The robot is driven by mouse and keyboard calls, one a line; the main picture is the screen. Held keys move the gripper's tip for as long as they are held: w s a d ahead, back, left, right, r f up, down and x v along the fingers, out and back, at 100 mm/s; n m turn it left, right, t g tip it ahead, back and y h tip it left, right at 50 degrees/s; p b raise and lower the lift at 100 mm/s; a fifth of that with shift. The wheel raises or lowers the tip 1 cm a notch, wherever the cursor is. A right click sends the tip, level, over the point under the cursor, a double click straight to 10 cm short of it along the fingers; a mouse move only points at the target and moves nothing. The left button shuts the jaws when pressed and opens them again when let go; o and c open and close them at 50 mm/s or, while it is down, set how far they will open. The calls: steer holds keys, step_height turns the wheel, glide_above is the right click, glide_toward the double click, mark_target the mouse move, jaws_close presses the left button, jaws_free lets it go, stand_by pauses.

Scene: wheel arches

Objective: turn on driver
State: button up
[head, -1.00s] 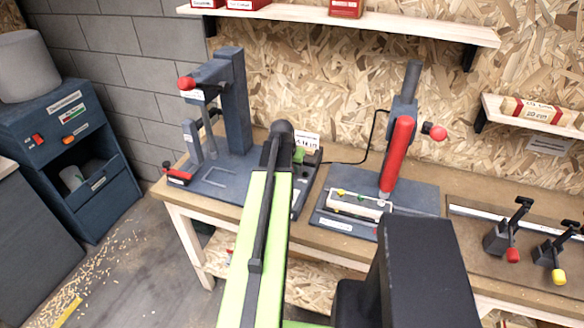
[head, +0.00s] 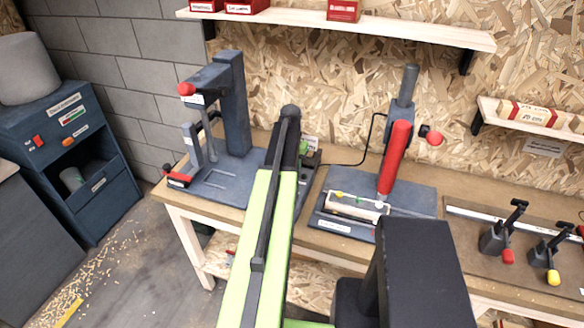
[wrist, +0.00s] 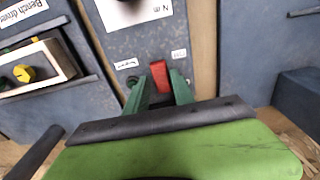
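The bench driver (head: 397,150) is a red tool on a dark stand, with a pale workpiece (head: 352,207) on its base. In the wrist view a "Bench driver" label (wrist: 22,11) shows at top left. A red switch (wrist: 160,76) sits on a grey-blue panel (wrist: 145,45) between small white labels. My gripper (wrist: 158,88) has its green fingers right at this switch, with red showing between them. I cannot tell whether they touch it. In the head view my green arm hides the gripper and the switch.
A dark press with a red knob (head: 186,89) stands left of my arm. Clamps with red and yellow tips (head: 507,256) stand at the right of the bench (head: 185,214). A shelf (head: 400,31) with red boxes runs above. A dark cabinet (head: 70,150) stands at far left.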

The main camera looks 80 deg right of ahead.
steer(key=shift+o, duration=1.1)
steer(key=shift+r, duration=0.1)
step_height(320, 180, up, 17)
steer(key=a+p, duration=0.1)
steer(key=p, duration=1.6)
steer(key=shift+w, duration=0.15)
